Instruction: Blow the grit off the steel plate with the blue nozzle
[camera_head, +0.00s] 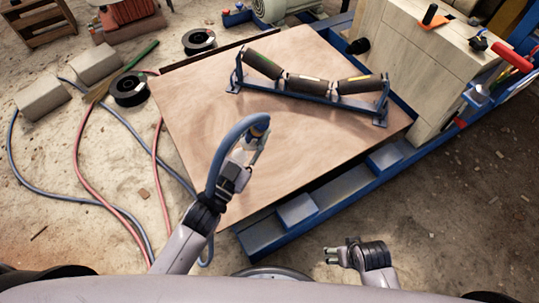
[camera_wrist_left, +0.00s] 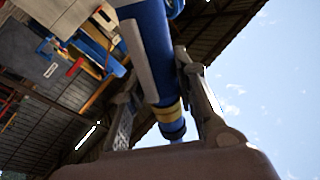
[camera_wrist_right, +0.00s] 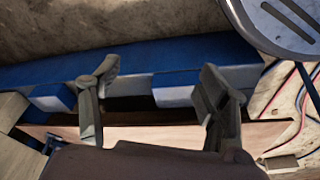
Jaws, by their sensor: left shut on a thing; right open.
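The steel plate (camera_head: 205,120) is a broad brown sheet lying on a blue frame in the head view. Its surface has swirly, dusty-looking marks; single grains of grit cannot be told apart. My left gripper (camera_head: 247,157) is shut on the blue nozzle (camera_head: 259,128) and holds it above the near half of the plate. The nozzle also shows between the fingers in the left wrist view (camera_wrist_left: 150,45), with a yellow band and a dark ring. A blue hose (camera_head: 218,160) arcs beside the wrist. My right gripper (camera_head: 333,256) is open and empty, in front of the frame.
A blue roller bracket with dark rollers (camera_head: 307,83) stands on the plate's far part. The blue frame (camera_head: 335,195) edges the plate. Grey blocks (camera_head: 43,96), black spools (camera_head: 129,88) and red and blue hoses lie on the left floor. A pale block (camera_head: 415,60) stands right.

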